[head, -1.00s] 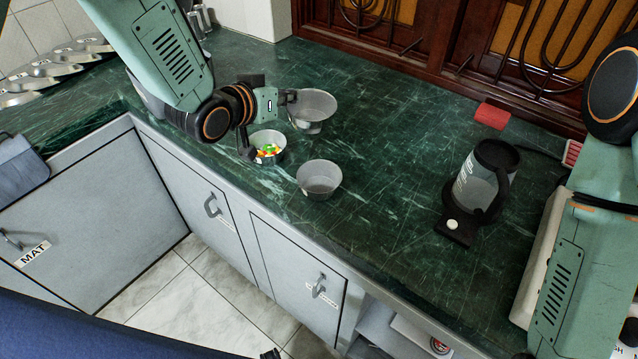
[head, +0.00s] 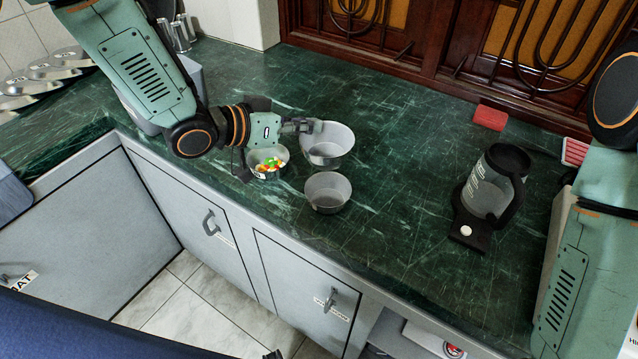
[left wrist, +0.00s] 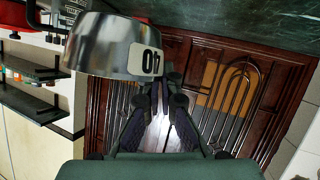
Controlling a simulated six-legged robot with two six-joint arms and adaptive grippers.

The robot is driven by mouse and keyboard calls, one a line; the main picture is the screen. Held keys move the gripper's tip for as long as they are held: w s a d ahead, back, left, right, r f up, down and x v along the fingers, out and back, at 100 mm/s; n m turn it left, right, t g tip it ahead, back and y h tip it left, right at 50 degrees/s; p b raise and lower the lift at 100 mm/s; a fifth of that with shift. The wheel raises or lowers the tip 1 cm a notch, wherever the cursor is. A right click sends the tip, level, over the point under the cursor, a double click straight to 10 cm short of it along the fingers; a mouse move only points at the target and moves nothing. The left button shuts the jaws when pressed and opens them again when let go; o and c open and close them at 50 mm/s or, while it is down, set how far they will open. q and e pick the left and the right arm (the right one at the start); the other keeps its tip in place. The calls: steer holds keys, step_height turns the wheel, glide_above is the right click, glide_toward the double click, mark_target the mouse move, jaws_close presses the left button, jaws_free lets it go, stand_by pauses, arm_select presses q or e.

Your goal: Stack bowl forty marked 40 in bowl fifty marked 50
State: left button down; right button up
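Bowl forty, a grey metal bowl marked 40 (left wrist: 115,47), fills the upper left of the left wrist view, beside my left fingers. In the head view I take it to be the bowl (head: 335,140) at my left gripper (head: 304,126). The gripper is shut on its rim; the exact contact is partly hidden. A second empty grey bowl (head: 327,194) stands just in front of it on the counter. A third bowl (head: 268,172) holding colourful pieces stands below my left gripper. I cannot read either bowl's number. My right gripper is not in view.
A black-handled clear jug (head: 490,190) stands on a dark base at the right of the green counter (head: 410,150). A red block (head: 489,117) lies near the back. The counter between bowls and jug is clear. Wooden panels rise behind.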

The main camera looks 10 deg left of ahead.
mark_target(313, 146)
arm_select(q)
steer(key=f, duration=0.4)
steer(key=shift+w+d+f+b, duration=0.1)
steer(key=shift+d+f+b, duration=0.2)
steer(key=shift+d+f, duration=0.1)
steer(key=shift+w+d+f, duration=0.1)
steer(key=shift+w+f, duration=0.05)
steer(key=shift+f, duration=0.1)
steer(key=f, duration=0.3)
steer(key=shift+s+a+f, duration=0.2)
steer(key=shift+s+a, duration=0.1)
steer(key=shift+s, duration=0.05)
steer(key=shift+w+d+f, duration=0.15)
steer(key=shift+w+d, duration=0.05)
steer(key=shift+w, duration=0.15)
steer(key=shift+s+a+f+b, duration=0.15)
steer(key=shift+s+f+b, duration=0.15)
steer(key=shift+b, duration=0.2)
steer(key=shift+w+f, duration=0.2)
steer(key=shift+f, duration=0.1)
steer(key=c, duration=2)
jaws_free()
steer(key=o, duration=0.5)
steer(key=shift+s+r, duration=0.15)
